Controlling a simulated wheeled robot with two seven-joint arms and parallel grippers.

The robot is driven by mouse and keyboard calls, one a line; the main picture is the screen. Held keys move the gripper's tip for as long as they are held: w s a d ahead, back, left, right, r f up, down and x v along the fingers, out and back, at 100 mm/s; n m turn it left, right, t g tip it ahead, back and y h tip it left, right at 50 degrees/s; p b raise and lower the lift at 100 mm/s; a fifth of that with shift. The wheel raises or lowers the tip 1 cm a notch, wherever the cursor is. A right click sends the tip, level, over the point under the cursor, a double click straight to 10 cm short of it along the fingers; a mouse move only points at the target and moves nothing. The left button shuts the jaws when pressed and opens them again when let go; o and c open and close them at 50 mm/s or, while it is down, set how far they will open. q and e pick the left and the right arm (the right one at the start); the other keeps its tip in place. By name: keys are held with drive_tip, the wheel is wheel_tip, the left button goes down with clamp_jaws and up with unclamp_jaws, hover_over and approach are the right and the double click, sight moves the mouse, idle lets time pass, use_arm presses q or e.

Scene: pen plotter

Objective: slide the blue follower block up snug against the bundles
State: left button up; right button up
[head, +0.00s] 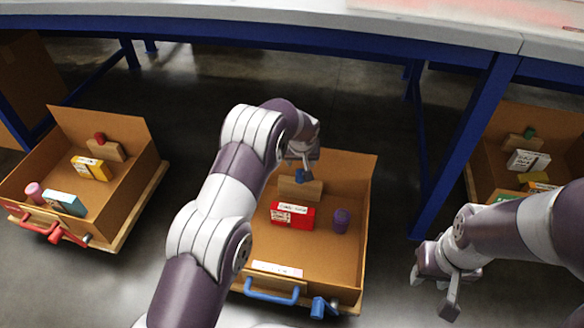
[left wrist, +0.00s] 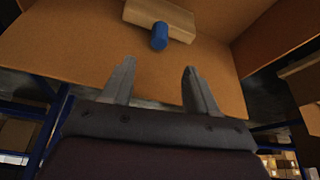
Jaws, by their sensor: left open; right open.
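The follower block (head: 312,190) is a tan wooden block with a blue knob (head: 300,176), standing near the back wall of the middle crate (head: 345,270). In the left wrist view the block (left wrist: 180,15) and its blue knob (left wrist: 159,36) lie beyond the fingertips. A red and white bundle (head: 292,214) lies in front of the block, with a purple cylinder (head: 341,220) to its right. My left gripper (head: 303,168) is open and empty, apart from the knob; it also shows in the left wrist view (left wrist: 160,70). My right gripper (head: 433,293) is open and empty, right of the middle crate.
A left crate (head: 125,205) with a red handle (head: 45,230) holds a red-knobbed block and several items. A right crate (head: 473,185) holds a green-knobbed block. A blue-framed table (head: 250,45) stands behind. The middle crate has a blue handle (head: 270,296) and a bare front floor.

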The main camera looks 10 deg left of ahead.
sight(300, 174)
use_arm(q)
drive_tip(key=b+x, duration=0.8)
drive_tip(key=x, duration=0.4)
drive_tip(key=shift+f, duration=0.15)
drive_tip(key=shift+d, duration=0.1)
clamp_jaws()
